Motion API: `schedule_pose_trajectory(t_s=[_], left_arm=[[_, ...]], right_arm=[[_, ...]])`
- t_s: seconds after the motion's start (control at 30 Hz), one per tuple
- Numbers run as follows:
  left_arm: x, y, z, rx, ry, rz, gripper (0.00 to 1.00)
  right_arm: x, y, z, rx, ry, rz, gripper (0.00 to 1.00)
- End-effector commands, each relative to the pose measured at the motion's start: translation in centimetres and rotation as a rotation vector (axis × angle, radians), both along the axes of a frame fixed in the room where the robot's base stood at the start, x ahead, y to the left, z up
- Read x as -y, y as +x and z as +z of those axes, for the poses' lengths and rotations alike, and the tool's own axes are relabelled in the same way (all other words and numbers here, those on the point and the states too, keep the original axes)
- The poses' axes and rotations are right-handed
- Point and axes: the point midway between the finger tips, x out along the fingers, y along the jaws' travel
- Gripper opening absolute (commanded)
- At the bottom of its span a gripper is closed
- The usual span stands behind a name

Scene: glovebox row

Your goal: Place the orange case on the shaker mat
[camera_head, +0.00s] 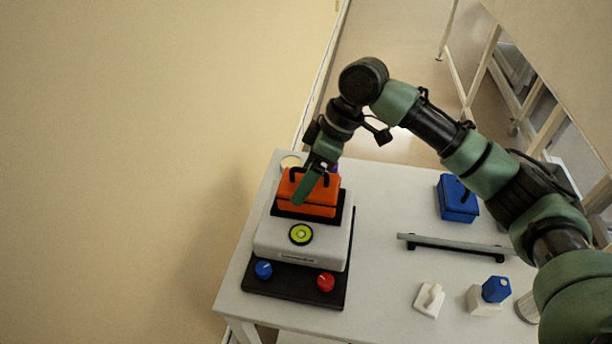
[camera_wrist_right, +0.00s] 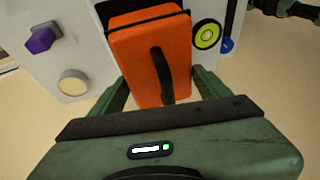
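The orange case (camera_head: 322,197) with a black handle rests on the black mat (camera_head: 341,212) on top of the white shaker (camera_head: 275,237). My right gripper (camera_head: 305,186) is over the case, and one finger crosses in front of it. In the right wrist view the orange case (camera_wrist_right: 133,58) lies beyond and between the spread fingers (camera_wrist_right: 160,80). Its handle stands between them, and neither finger is seen closed on it. The far finger is hidden in the head view. My left gripper is in neither view.
The shaker has a green-yellow round level (camera_head: 301,234), a blue knob (camera_head: 264,270) and a red knob (camera_head: 326,282). A blue case (camera_head: 457,202), a grey bar (camera_head: 450,243), a white switch piece (camera_head: 429,299) and a blue-capped block (camera_head: 495,290) stand right on the white table (camera_head: 385,285).

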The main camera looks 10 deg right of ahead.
Motion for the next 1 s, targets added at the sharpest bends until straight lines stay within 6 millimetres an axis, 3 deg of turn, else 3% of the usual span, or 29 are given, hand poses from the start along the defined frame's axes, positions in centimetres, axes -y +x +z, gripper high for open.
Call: schedule_pose_trajectory(t_s=[0.07, 0.47, 1.0], left_arm=[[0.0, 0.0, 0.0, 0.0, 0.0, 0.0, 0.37], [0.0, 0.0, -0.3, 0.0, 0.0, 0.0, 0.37], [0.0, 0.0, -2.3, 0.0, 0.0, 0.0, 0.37]], right_arm=[[0.0, 0.0, 0.0, -0.002, 0.0, 0.0, 0.98], [0.2, 0.0, 0.5, 0.0, 0.0, -0.001, 0.98], [4.3, 0.1, 9.6, 0.001, 0.0, -0.001, 0.98]])
